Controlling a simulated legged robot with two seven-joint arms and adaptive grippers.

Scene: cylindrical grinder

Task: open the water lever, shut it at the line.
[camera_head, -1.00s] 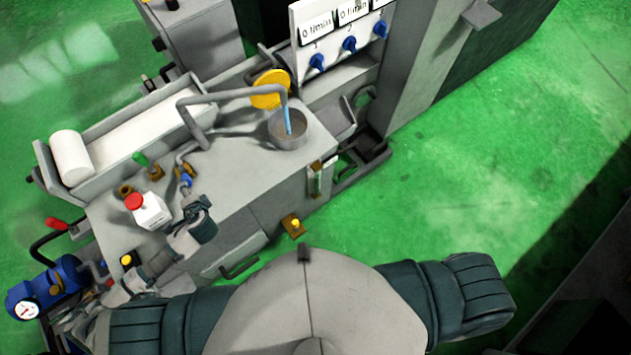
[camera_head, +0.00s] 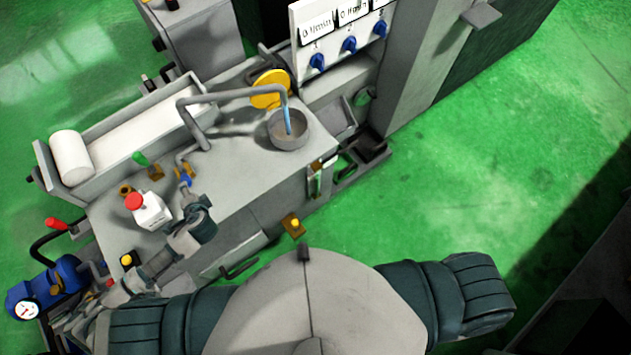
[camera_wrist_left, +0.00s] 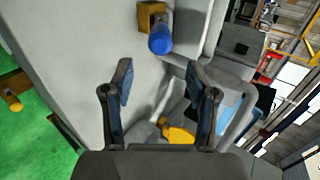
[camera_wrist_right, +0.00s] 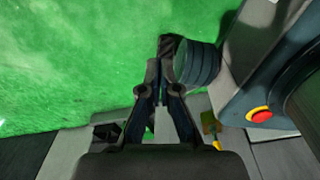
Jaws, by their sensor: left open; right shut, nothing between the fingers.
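The water lever is a blue handle (camera_head: 184,178) on a brass valve at the base of the bent grey pipe. In the left wrist view the blue handle (camera_wrist_left: 160,40) points toward me, just beyond my fingertips. My left gripper (camera_wrist_left: 160,82) is open with nothing between its fingers; in the head view it is beside the handle (camera_head: 190,190). A blue water stream (camera_head: 287,118) falls from the pipe into a round grey cup (camera_head: 290,140). I cannot make out the line or the water level. My right gripper (camera_wrist_right: 161,78) is shut and empty, away from the machine top.
A green lever (camera_head: 141,158) on brass and a white box with a red button (camera_head: 147,208) stand close to my left gripper. A yellow disc (camera_head: 270,90) is behind the cup. A panel with blue knobs (camera_head: 348,44) stands at the back. Green floor at right is open.

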